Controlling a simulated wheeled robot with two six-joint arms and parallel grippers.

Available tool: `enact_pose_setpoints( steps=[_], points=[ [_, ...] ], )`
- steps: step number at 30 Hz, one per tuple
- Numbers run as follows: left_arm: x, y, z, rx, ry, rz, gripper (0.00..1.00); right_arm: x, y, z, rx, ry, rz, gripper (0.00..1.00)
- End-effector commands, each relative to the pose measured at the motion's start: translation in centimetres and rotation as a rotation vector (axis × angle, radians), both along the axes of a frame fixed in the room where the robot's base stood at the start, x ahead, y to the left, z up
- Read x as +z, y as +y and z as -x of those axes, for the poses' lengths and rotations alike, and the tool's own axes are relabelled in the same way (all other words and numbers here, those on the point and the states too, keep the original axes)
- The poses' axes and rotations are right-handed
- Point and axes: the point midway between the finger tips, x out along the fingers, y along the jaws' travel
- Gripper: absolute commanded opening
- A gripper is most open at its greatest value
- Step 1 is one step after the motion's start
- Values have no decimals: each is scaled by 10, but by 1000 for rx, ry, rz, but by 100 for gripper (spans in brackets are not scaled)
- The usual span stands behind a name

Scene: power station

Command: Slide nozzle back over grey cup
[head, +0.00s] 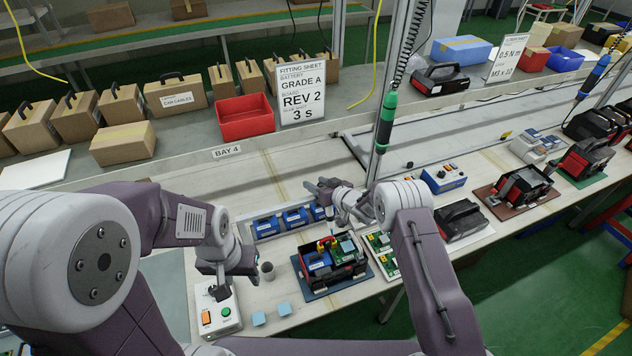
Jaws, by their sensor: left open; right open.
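A small grey cup (267,272) stands on the bench in the middle, right of my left gripper. I cannot make out a nozzle for certain. A white box (227,318) with an orange and a green button stands left of the cup, and a small dark part by it is partly hidden by my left gripper. My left gripper (220,287) is open above this box, pointing down, apart from the cup. My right gripper (322,190) is open farther back, above the blue batteries.
An open black case (343,268) with a blue battery and green board sits on a mat right of the cup. Blue batteries (266,227) lie behind it. Two pale blue blocks (284,309) lie in front. A green-handled screwdriver (386,122) hangs above the bench.

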Motion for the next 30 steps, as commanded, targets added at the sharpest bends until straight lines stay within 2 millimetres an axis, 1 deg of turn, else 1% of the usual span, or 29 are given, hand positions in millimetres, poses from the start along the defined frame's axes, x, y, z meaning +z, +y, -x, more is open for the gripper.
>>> enact_pose_setpoints(
  steps=[3, 10, 11, 12, 14, 15, 30],
  points=[
    [1, 0, 0, 0, 0, 0, 47, -2, 3, -4, -1, 0, -1, 47],
    [1, 0, 0, 0, 0, 0, 47, -2, 3, -4, -1, 0, -1, 47],
    [1, 0, 0, 0, 0, 0, 47, -2, 3, -4, 0, -1, -1, 39],
    [1, 0, 0, 0, 0, 0, 47, -2, 3, -4, 0, -1, -1, 28],
    [1, 0, 0, 0, 0, 0, 47, -2, 3, -4, 0, -1, -1, 11],
    [1, 0, 0, 0, 0, 0, 47, -2, 3, -4, 0, -1, -1, 0],
    [1, 0, 0, 0, 0, 0, 47, -2, 3, -4, 0, -1, -1, 0]
  ],
)
